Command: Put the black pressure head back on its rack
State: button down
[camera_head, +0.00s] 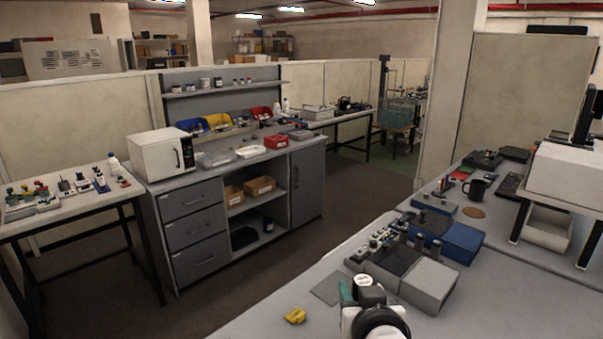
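My white and black arm rises at the bottom centre of the head view, seen from behind and above. My gripper (362,290) is small here and its fingers cannot be made out, so I cannot tell whether it is open or holds anything. A teal piece (346,291) shows just left of it. Several small dark cylinders, two of them upright (436,249) and (419,241), stand by the blue box. A row of small fittings (385,238) lies on a holder beside them. I cannot tell which dark piece is the pressure head, or which holder is its rack.
A grey box (430,285), a dark-topped box (394,262) and a blue box (450,238) crowd the bench right of my arm. A yellow block (295,315) and a flat grey plate (327,288) lie left. A black mug (477,188) stands farther back. The front right bench is clear.

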jog(key=s+a+f+n+g+y, duration=0.1)
jog(key=s+a+f+n+y, duration=0.1)
jog(key=a+f, duration=0.7)
jog(key=s+a+f+n+g+y, duration=0.1)
jog(key=s+a+f+n+y, duration=0.2)
jog(key=a+f, duration=0.6)
jog(key=a+n+y, duration=0.1)
jog(key=a+y, duration=0.1)
jog(key=a, duration=0.5)
jog(key=shift+s+a+f+n, duration=0.2)
jog(key=shift+s+a+n, duration=0.1)
jog(key=shift+s, duration=0.05)
notch_tip(320, 180, down, 10)
jog(key=shift+r, duration=0.2)
jog(key=shift+f, duration=0.2)
jog(key=c, duration=0.5)
grip_release()
jog(key=shift+o, duration=0.4)
jog(key=shift+v, duration=2.55)
